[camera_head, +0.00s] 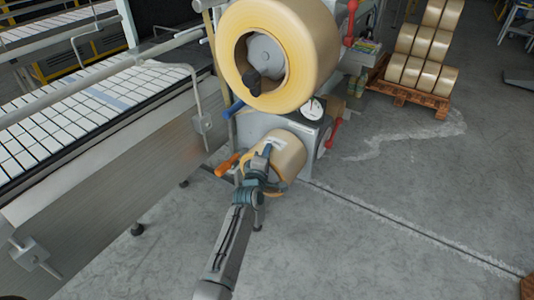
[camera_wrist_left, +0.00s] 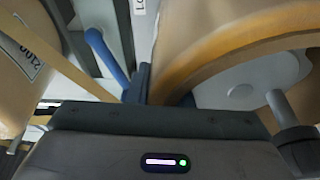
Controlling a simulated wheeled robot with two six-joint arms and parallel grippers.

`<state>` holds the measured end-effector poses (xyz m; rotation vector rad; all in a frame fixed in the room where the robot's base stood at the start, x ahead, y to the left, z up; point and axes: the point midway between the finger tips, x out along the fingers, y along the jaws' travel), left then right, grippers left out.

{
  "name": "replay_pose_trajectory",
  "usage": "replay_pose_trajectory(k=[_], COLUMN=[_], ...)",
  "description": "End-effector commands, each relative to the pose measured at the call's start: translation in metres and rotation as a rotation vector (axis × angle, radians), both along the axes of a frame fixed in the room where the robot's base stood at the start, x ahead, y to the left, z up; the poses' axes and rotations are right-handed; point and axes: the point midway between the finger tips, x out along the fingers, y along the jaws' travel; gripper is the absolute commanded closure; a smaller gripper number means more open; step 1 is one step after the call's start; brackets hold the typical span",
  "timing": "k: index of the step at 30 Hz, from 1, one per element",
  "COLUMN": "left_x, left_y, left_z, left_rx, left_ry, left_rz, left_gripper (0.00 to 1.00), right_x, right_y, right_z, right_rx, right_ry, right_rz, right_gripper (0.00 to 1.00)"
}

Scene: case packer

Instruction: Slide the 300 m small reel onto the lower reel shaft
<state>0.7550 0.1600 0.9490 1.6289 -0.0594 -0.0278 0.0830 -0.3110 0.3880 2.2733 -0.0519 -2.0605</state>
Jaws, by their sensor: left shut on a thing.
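The small tan reel (camera_head: 291,152) is at the lower front of the grey machine (camera_head: 312,130), with a white label on its upper side. My left gripper (camera_head: 264,158) is shut on it at its near left side. The lower shaft is hidden behind the reel and gripper, so I cannot tell how far the reel is around it. In the left wrist view a labelled tan reel (camera_wrist_left: 18,85), apparently the small one, is at the left edge, and the gripper's fingers (camera_wrist_left: 141,84) show at the middle. My right gripper is not in view.
A large tan reel (camera_head: 312,45) sits on the upper hub, just above; it also fills the right of the wrist view (camera_wrist_left: 215,35). An orange handle (camera_head: 227,164) and red levers (camera_head: 333,133) stick out nearby. A conveyor (camera_head: 110,105) is left.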

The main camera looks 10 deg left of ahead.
Motion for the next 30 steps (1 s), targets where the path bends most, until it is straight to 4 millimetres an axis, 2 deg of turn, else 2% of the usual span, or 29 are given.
replay_pose_trajectory(k=[7, 8, 11, 23, 30], left_x=[0.001, 0.001, 0.001, -0.008, -0.047], left_y=[0.000, 0.000, 0.000, 0.000, 0.003], left_z=[0.004, 0.004, 0.004, -0.005, -0.005], left_rx=[-0.001, 0.000, 0.001, 0.001, 0.001], left_ry=[-0.009, -0.009, -0.007, 0.005, 0.002], left_rz=[0.001, 0.001, 0.002, -0.001, 0.000], left_gripper=[1.00, 0.75, 0.55, 0.55, 0.55], right_x=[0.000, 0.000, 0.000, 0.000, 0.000], right_y=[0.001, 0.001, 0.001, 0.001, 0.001], right_z=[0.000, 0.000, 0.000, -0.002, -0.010], right_rx=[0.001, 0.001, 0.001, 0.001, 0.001], right_ry=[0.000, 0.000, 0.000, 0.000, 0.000], right_rz=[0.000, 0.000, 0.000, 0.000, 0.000], right_gripper=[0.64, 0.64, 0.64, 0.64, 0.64])
